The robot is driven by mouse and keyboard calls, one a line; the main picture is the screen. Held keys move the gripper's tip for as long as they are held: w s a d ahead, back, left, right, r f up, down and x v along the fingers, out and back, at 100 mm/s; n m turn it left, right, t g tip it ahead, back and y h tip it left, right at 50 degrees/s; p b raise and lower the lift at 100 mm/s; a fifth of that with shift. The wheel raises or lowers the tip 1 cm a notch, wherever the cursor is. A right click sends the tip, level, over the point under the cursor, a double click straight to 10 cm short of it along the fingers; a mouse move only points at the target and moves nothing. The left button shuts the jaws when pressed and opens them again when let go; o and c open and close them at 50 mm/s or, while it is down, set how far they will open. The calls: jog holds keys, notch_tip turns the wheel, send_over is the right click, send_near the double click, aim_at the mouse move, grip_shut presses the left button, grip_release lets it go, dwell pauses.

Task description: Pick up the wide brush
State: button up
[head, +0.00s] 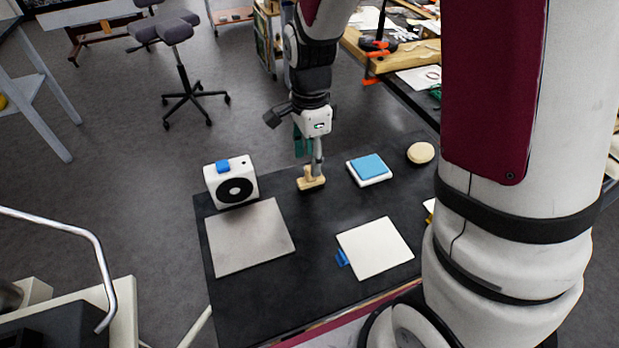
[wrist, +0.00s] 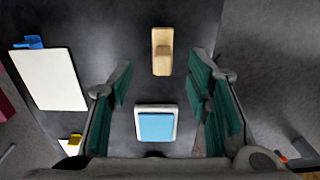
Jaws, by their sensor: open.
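A small tan wooden piece (head: 312,183) with a raised part lies on the dark table top near its far edge. It looks like the wide brush, but I cannot make out bristles. In the wrist view the tan piece (wrist: 162,62) lies ahead, in line with the gap between my fingers. My gripper (head: 311,158) points down just above the piece in the head view and hides part of it. Its green-padded fingers are spread, with nothing held between them in the wrist view (wrist: 163,85). I cannot tell whether a finger touches the piece.
A white box with a black disc (head: 221,186) and a grey plate (head: 248,237) are to the left. A blue-topped white block (head: 370,168) and a round tan object (head: 421,153) are to the right. A cream board (head: 375,248) lies nearer. Bare table surrounds the piece.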

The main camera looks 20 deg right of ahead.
aim_at(311, 177)
jog(key=shift+w+d+f, duration=0.1)
jog(key=shift+f, duration=1.35)
jog(key=shift+w+d+f, duration=0.1)
jog(key=shift+f, duration=1.3)
grip_shut()
